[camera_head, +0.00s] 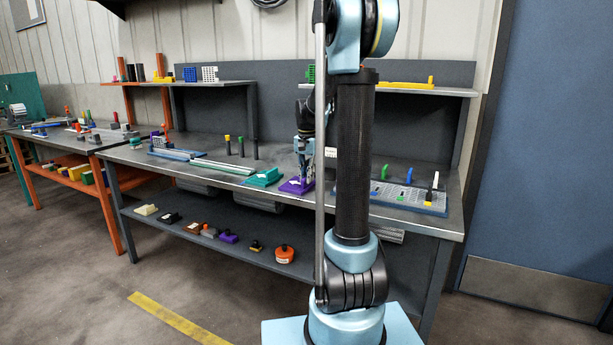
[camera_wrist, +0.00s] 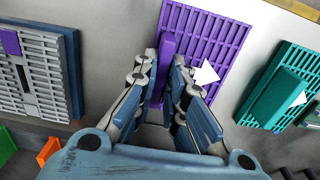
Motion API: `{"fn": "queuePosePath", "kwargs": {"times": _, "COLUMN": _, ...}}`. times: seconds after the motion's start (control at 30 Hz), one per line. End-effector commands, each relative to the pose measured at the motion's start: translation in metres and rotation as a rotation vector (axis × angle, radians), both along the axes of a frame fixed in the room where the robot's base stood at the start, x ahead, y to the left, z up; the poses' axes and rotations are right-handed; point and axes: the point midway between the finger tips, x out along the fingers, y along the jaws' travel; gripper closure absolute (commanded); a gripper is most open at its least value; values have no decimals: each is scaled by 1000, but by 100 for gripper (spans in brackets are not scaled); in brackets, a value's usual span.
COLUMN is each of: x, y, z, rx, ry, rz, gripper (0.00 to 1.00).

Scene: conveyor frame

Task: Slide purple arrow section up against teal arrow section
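The purple arrow section (camera_head: 296,187) lies on the bench top, just right of the teal arrow section (camera_head: 263,178) in the head view. In the wrist view the purple section (camera_wrist: 207,40) is a slotted plate with a white arrow and an upright purple grip. My gripper (camera_wrist: 165,72) has its fingers on both sides of that grip and appears closed on it. My gripper (camera_head: 304,168) is low over the bench in the head view, partly hidden by my arm. The teal section (camera_wrist: 285,88) is to the right, apart from the purple one, with bare bench between.
A long green-and-grey section (camera_head: 222,167) and a blue section (camera_head: 174,154) lie left of the teal one. A grey-blue slotted tray (camera_head: 405,200) with small colored pieces stands to the right. Upright posts (camera_head: 241,146) stand behind. Several parts lie on the lower shelf.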

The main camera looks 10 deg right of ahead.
Motion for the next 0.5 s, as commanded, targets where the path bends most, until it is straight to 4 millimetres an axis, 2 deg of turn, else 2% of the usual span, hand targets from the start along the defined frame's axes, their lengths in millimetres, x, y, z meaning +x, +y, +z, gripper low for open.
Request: {"fn": "queuePosePath", "kwargs": {"times": 0.5, "x": 13, "y": 15, "z": 0, "rx": 0, "ry": 0, "rz": 1, "gripper": 100}}
